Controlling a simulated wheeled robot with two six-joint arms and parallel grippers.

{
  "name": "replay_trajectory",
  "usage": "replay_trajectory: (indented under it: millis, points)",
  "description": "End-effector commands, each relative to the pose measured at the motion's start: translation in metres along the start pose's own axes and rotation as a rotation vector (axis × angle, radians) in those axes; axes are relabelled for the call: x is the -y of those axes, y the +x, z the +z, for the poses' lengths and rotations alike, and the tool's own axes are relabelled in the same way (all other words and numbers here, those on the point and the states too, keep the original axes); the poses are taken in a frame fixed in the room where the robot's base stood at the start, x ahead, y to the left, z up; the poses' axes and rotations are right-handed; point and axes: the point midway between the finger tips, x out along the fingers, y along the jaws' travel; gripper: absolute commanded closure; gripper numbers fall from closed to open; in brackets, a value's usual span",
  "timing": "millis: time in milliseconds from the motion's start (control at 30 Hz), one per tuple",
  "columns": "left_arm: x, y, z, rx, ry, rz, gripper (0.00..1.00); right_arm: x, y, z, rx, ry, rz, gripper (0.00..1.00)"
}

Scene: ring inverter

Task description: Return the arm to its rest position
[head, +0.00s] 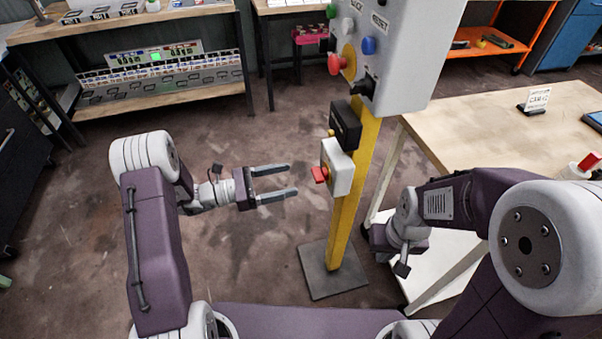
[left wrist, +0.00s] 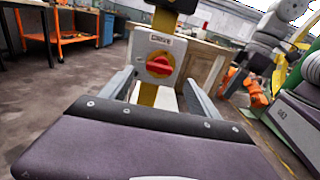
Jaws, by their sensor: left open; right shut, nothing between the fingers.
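My left gripper (head: 292,181) is open and empty, reaching right toward a small white switch box with a red rotary knob (head: 320,175) on a yellow post (head: 350,205). A visible gap separates the fingertips from the knob in the head view. In the left wrist view the red knob (left wrist: 159,66), on its yellow disc, appears between the two spread fingers (left wrist: 160,95). My right gripper (head: 385,243) is low beside the post, in front of the table; its fingers are hidden, and it holds nothing that I can see.
A grey control panel (head: 410,50) with coloured buttons tops the post, with a black box (head: 345,125) below it. The post stands on a dark base plate (head: 333,270). A wooden table (head: 480,125) is at right, shelving (head: 165,103) at back left. Floor between is clear.

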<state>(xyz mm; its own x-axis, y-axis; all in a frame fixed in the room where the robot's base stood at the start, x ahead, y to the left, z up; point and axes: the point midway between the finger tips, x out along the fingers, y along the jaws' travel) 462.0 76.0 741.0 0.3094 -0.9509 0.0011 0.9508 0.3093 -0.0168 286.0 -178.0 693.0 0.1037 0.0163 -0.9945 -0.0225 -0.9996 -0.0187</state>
Motion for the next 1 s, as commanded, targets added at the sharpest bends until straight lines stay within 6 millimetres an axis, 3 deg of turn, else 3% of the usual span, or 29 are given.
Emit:
replay_trajectory:
  millis: [167,633,667,767,800,867,933,1000]
  points:
    - [0.000,-0.013,0.000,0.001,0.000,0.001,0.29,0.000,-0.003,0.000,0.000,0.000,0.000,1.00]
    - [0.002,-0.010,0.000,0.000,0.001,-0.008,0.29,0.000,-0.002,0.000,0.000,0.000,0.000,1.00]
    - [0.004,-0.005,0.003,-0.001,0.011,-0.021,0.29,0.000,-0.002,0.000,0.000,0.000,0.000,1.00]
    - [0.013,0.017,0.041,-0.004,0.115,-0.086,0.29,0.000,-0.003,0.000,0.000,0.000,0.000,1.00]
    - [0.029,0.028,0.061,-0.010,0.161,-0.142,0.29,0.000,-0.003,0.000,0.000,0.000,0.000,1.00]
    - [0.072,0.040,0.077,-0.074,0.236,-0.279,0.29,0.000,-0.002,0.000,0.000,0.000,0.000,1.00]
    - [0.128,0.038,0.070,-0.221,0.347,-0.461,0.29,0.000,-0.002,0.000,0.000,0.000,0.000,1.00]
    - [0.174,0.017,0.047,-0.401,0.489,-0.637,0.29,0.000,-0.002,0.000,0.000,0.000,0.000,1.00]
